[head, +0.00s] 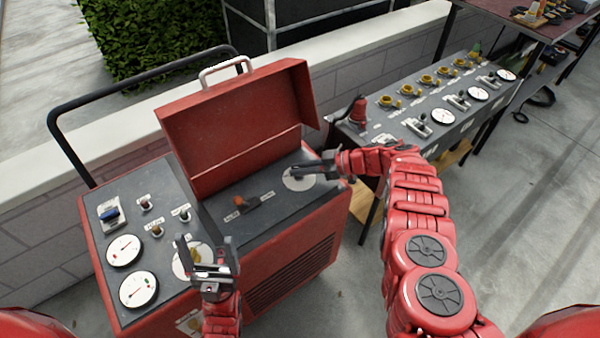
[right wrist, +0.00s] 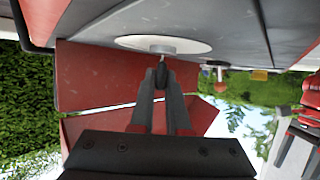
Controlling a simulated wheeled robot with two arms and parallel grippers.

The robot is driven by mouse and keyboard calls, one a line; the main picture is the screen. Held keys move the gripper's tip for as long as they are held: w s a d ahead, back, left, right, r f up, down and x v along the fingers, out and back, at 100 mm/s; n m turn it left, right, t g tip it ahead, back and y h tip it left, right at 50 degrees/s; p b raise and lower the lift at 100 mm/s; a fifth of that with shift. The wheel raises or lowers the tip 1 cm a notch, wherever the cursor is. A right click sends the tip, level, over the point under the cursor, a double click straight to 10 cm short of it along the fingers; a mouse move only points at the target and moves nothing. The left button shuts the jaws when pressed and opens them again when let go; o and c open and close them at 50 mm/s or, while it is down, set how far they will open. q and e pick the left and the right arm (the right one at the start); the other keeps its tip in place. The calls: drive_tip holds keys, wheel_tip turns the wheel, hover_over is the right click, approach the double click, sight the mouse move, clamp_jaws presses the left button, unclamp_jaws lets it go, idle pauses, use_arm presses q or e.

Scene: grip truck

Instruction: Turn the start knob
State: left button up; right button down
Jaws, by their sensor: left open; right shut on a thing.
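A red generator-like machine (head: 292,238) has a dark top panel and a raised red lid (head: 235,125). A white round disc (head: 299,184) with a small knob at its centre sits at the right end of the panel. My right gripper (head: 294,173) is shut on this knob. In the right wrist view the fingertips (right wrist: 161,68) meet at the knob's grey stub (right wrist: 161,49), under the white disc (right wrist: 190,45). The fingers hide most of the knob, and I cannot read its label. My left gripper (head: 203,243) is open and empty above the panel's front, partly covering another white dial (head: 181,265) with a yellowish centre.
An orange-red switch (head: 240,200) sits between the grippers. Two gauges (head: 124,250) and a blue switch (head: 110,214) are on the panel's left. The raised lid stands behind the right gripper. A grey control bench (head: 440,120) stands to the right.

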drive_tip(key=c, duration=0.9)
unclamp_jaws()
drive_tip(key=shift+d+r, duration=0.2)
drive_tip(key=shift+d, duration=0.25)
drive_tip(key=v, duration=1.6)
drive_tip(key=shift+r+p, duration=0.2)
drive_tip(key=shift+p, duration=0.1)
drive_tip(key=shift+d, duration=0.1)
